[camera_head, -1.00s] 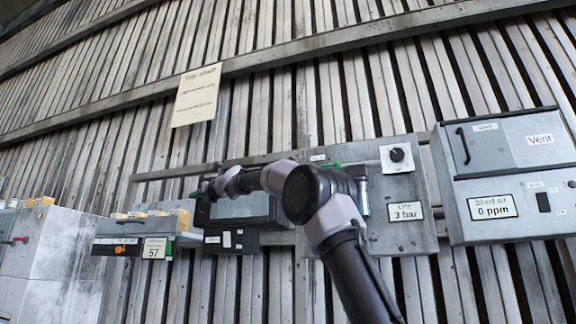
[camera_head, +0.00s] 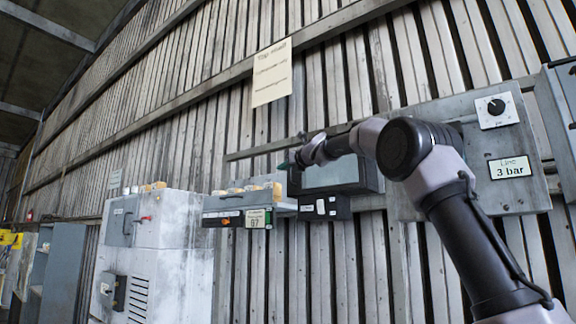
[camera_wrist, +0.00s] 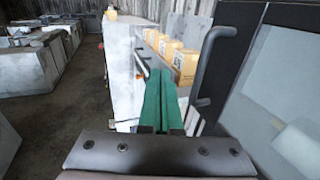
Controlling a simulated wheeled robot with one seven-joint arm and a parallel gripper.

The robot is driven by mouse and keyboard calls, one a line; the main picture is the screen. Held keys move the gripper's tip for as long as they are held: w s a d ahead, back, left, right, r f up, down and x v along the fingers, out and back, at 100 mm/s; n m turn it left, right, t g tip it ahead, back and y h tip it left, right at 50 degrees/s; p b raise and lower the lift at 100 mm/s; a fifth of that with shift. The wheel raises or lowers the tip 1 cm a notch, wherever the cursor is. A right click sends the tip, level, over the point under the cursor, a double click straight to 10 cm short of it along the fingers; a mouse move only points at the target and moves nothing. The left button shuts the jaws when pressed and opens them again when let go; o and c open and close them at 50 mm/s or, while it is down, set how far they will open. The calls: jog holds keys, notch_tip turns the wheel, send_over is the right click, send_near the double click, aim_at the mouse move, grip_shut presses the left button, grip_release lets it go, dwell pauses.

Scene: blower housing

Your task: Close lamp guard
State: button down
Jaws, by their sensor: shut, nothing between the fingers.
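The likely lamp guard is a black-framed cover with a pale window (camera_head: 330,174), on the wall in the middle of the head view. No lamp shows, and I cannot tell how far the cover stands open. In the wrist view its dark frame (camera_wrist: 244,62) fills the right side, with a grey bar handle (camera_wrist: 212,62) on its near edge. My gripper (camera_head: 300,158) is at the cover's left edge. In the wrist view its green fingers (camera_wrist: 158,95) are shut and empty, just left of the handle, with a small apparent gap.
A shelf-like box (camera_head: 236,217) with several yellowish blocks is left of the cover. A grey cabinet (camera_head: 160,250) stands further left. A panel with a dial (camera_head: 496,108) is on the right, behind my arm. The wrist view shows open floor at left.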

jog(key=s+a, duration=0.5)
jog(key=s, duration=0.4)
jog(key=s+d+f+n+g+h, duration=0.3)
jog(key=s+d+f+n+h, duration=0.1)
jog(key=s+d+f+n, duration=1.1)
jog(key=s+d+f+n+g+h, duration=0.1)
jog(key=s+d+f+n, duration=0.4)
jog(key=s+f, duration=0.6)
jog(key=s+d+f+n+g+h, duration=0.2)
jog(key=s+d+f+n+g, duration=0.2)
jog(key=s+d+f, duration=0.4)
jog(key=s+f+n, duration=0.1)
jog(key=s+f, duration=0.2)
jog(key=f, duration=0.1)
jog(key=shift+s+d+f+n+h, duration=0.25)
jog(key=shift+d+n+h, duration=0.05)
jog(key=shift+d, duration=0.05)
